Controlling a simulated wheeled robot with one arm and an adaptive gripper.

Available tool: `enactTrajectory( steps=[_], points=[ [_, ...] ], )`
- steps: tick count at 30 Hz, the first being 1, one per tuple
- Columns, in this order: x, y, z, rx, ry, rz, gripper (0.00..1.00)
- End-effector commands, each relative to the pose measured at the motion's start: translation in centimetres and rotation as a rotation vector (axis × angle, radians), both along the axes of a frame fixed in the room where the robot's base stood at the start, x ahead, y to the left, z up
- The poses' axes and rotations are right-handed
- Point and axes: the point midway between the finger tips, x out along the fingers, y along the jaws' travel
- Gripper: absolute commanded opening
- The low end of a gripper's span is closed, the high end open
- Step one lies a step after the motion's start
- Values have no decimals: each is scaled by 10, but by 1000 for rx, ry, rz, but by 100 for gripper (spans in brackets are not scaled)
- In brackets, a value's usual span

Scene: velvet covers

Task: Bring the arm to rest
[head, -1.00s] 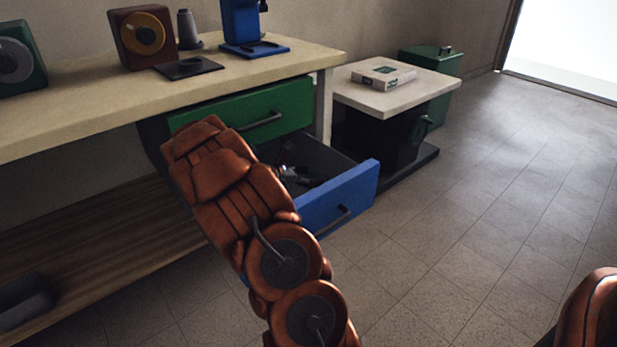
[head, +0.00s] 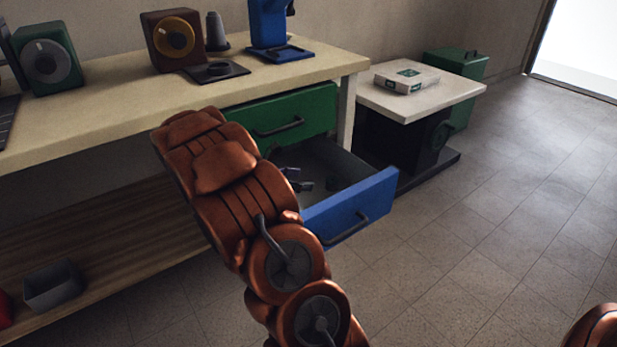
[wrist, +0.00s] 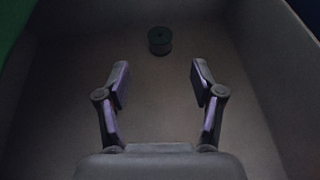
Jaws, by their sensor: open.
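My gripper (wrist: 160,84) is open in the wrist view, its two fingers wide apart with nothing between them. It points down into the open drawer with the blue front (head: 350,207). A small dark spool-like piece (wrist: 160,40) lies on the drawer floor beyond the fingertips, apart from them. In the head view my arm reaches across the workbench edge, and the gripper shows partly inside the drawer (head: 292,180), mostly hidden behind the arm.
A green drawer (head: 280,118) above the blue one is shut. The workbench (head: 110,112) holds dial boxes and a blue stand (head: 268,25). A side table (head: 425,97) carries a white box (head: 406,78). A grey bin (head: 52,286) sits on the lower shelf.

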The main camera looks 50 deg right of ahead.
Motion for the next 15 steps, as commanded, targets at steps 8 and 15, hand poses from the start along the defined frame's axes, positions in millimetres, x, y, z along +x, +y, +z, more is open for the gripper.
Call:
enactTrajectory(
  steps=[8, 15],
  points=[
    [4, 10, 4, 1, 0, 2, 67],
    [4, 10, 4, 0, 1, 1, 67]
  ],
)
